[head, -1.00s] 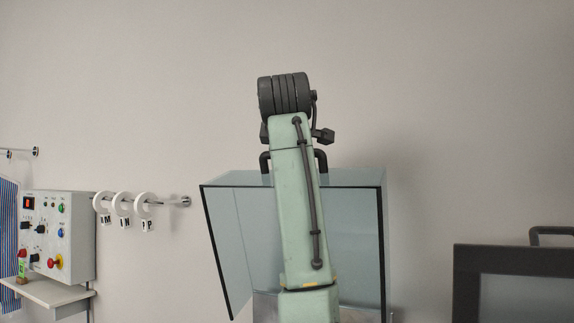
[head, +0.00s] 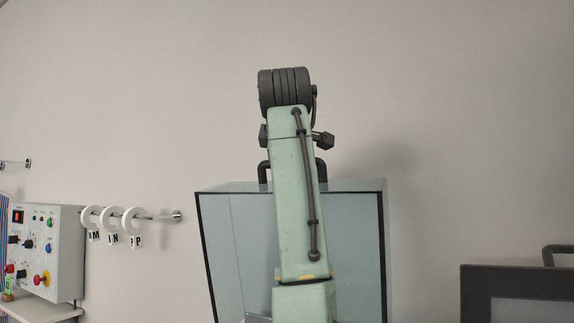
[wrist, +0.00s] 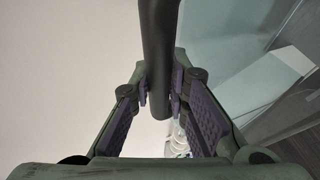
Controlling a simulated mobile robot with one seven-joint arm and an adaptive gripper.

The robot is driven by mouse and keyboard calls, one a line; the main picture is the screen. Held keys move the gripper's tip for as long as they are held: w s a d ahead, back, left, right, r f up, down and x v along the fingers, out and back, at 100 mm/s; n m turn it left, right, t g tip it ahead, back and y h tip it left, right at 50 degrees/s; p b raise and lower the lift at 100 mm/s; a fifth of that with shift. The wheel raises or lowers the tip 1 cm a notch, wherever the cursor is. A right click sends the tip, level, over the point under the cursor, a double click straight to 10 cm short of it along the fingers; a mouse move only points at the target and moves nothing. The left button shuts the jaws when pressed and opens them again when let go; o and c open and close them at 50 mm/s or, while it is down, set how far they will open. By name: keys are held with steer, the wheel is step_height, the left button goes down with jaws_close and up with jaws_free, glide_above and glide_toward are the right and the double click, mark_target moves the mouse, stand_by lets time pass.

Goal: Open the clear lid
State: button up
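The clear lid (head: 345,225) is a large glassy panel with dark edges, behind my arm in the middle of the head view. Its left edge slants; its lower part is cut off by the frame. A dark handle (head: 264,171) stands at its top, mostly behind my arm. In the wrist view, the dark handle bar (wrist: 158,40) runs between the fingers of my gripper (wrist: 161,88). The purple finger pads lie close against both sides of the bar. In the head view, my arm hides the gripper.
A control panel (head: 62,247) with knobs and a red button is on the left wall. A short rail (head: 165,216) with white ring tags (head: 134,222) is beside it. A dark-framed object (head: 515,280) stands at lower right. The wall above is bare.

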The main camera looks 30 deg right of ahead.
steer(key=shift+o, duration=1)
steer(key=v, duration=1.2)
